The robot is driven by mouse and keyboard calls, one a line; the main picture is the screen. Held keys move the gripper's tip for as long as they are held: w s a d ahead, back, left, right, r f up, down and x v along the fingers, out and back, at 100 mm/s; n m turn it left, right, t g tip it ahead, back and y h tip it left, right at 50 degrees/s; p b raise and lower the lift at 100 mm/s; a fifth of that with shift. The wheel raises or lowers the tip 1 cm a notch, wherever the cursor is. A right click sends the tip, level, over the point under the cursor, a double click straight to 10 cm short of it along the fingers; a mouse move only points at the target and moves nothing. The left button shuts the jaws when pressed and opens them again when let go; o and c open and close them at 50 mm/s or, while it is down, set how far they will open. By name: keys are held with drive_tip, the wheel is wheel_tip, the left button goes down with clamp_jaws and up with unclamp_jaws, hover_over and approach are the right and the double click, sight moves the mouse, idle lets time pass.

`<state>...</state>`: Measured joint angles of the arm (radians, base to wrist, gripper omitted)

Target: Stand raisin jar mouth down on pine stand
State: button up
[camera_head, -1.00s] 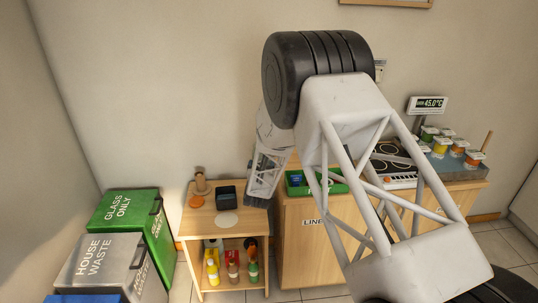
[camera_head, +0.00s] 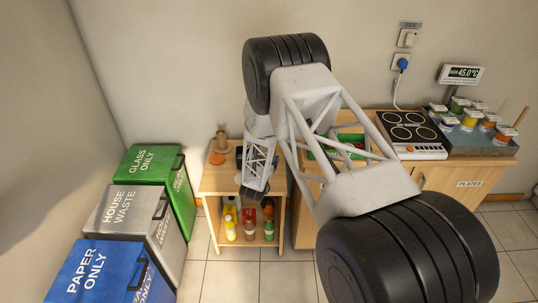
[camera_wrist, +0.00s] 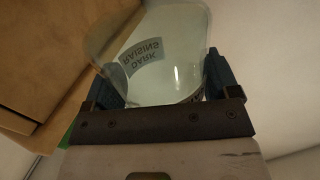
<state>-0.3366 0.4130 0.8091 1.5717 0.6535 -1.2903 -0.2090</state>
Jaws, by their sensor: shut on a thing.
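The raisin jar (camera_wrist: 170,60) is a clear glass jar in the wrist view. Its "DARK RAISINS" label reads flipped. My gripper (camera_wrist: 163,82) is shut on it, one dark finger on each side. In the head view my gripper (camera_head: 252,193) is in front of the small wooden table's top, and the jar cannot be made out. I cannot tell the jar's tilt or which end its mouth is on. A small wooden piece (camera_head: 221,138), perhaps the pine stand, is at the back left of that table, just left of my gripper.
The small wooden table (camera_head: 212,183) has several bottles on its lower shelf. Glass, house-waste and paper bins (camera_head: 120,217) stand left of it. A counter with a hob (camera_head: 410,128) and several small tubs (camera_head: 465,122) is to the right. A terracotta disc (camera_head: 217,158) sits near the wooden piece.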

drive_tip(key=shift+m, duration=0.4)
drive_tip(key=m, duration=0.4)
drive_tip(key=shift+w+a+r, duration=0.1)
drive_tip(key=shift+a, duration=0.3)
drive_tip(key=m, duration=0.4)
drive_tip(key=shift+w+a+r+m, duration=0.1)
drive_tip(key=shift+a+r+m, duration=0.15)
drive_tip(key=shift+a+m, duration=0.05)
drive_tip(key=m, duration=0.4)
drive_tip(key=shift+a+r, duration=0.2)
drive_tip(key=shift+r, duration=0.1)
drive_tip(key=m, duration=0.4)
drive_tip(key=shift+r+m, duration=0.35)
drive_tip(key=shift+m, duration=0.05)
drive_tip(key=m, duration=0.2)
drive_tip(key=r+m, duration=0.1)
drive_tip(key=m, duration=0.1)
drive_tip(key=shift+m, duration=0.3)
drive_tip(key=m, duration=0.5)
drive_tip(key=shift+d+r, duration=0.3)
drive_tip(key=m, duration=0.4)
drive_tip(key=shift+d+r, duration=0.15)
drive_tip(key=shift+d, duration=0.15)
drive_tip(key=shift+s+d+m, duration=0.1)
drive_tip(key=shift+d+m, duration=0.05)
drive_tip(key=shift+m, duration=0.9)
drive_tip(key=shift+s+d+m, duration=0.1)
drive_tip(key=shift+d+m, duration=0.05)
drive_tip(key=shift+m, duration=0.9)
